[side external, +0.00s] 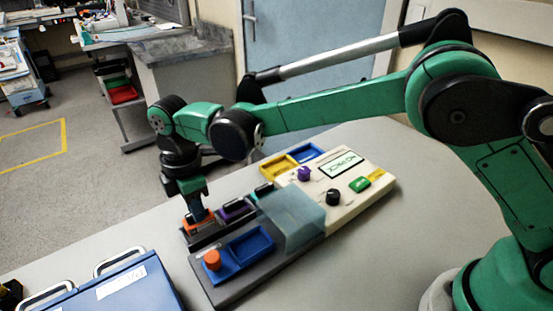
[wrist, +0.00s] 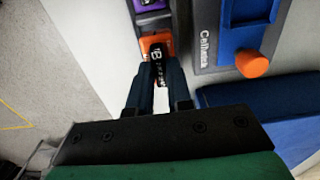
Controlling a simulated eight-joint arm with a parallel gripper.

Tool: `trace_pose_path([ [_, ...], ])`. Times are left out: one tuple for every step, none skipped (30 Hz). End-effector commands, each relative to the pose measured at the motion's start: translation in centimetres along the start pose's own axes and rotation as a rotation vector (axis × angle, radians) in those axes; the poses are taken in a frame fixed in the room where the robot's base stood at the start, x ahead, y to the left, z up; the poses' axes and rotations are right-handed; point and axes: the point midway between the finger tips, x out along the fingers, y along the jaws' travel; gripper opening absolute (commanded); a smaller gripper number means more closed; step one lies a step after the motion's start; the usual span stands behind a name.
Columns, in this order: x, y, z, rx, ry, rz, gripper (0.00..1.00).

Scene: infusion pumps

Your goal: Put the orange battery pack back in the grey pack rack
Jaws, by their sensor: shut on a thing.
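The orange battery pack (side external: 205,224) is at the near left end of the dark grey pack rack (side external: 207,240), in line with the purple pack (side external: 235,209) and a teal pack (side external: 264,191). My gripper (side external: 195,207) points down from above and is shut on the orange pack. In the wrist view, the fingers (wrist: 158,75) close on the dark, lettered grip of the orange pack (wrist: 146,42), just beside the purple pack (wrist: 150,19). The fingers hide part of it, and I cannot tell whether it is fully seated.
The cream pump (side external: 380,182) has a screen that seems to read "NO PACK". A clear blue cover (side external: 293,218), a blue tray (side external: 250,247) and an orange knob (side external: 212,260) are close to the rack. A blue case (side external: 120,285) stands at front left. Bare table lies at right.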

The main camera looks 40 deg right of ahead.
Motion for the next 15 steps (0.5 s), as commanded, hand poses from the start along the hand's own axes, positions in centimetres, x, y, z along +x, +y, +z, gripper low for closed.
trace_pose_path([
  [0.07,0.00,0.00,0.000,0.000,0.000,0.00],
  [0.12,0.01,0.00,0.000,0.000,0.000,0.00],
  [0.20,0.01,0.00,0.000,0.000,0.000,0.00],
  [0.26,0.01,0.00,0.000,0.000,0.000,0.00],
  [0.32,0.01,0.00,0.000,0.000,0.000,0.00],
  [0.40,0.01,0.00,0.000,0.000,0.000,0.00],
  [0.46,0.01,0.00,0.000,0.000,0.000,0.00],
  [0.51,0.01,-0.01,0.000,0.000,0.000,0.00],
  [0.59,0.01,-0.01,0.000,0.000,0.000,0.00],
  [0.65,0.01,-0.01,0.000,0.000,0.000,0.00],
  [0.71,0.01,-0.01,0.000,0.000,0.000,0.00],
  [0.79,0.01,-0.01,0.000,0.000,0.000,0.00],
  [0.85,0.01,-0.01,0.000,0.000,0.000,0.00],
  [0.91,0.01,-0.01,0.000,0.000,0.000,0.00],
  [1.00,0.02,-0.01,0.000,0.000,0.000,0.00],
])
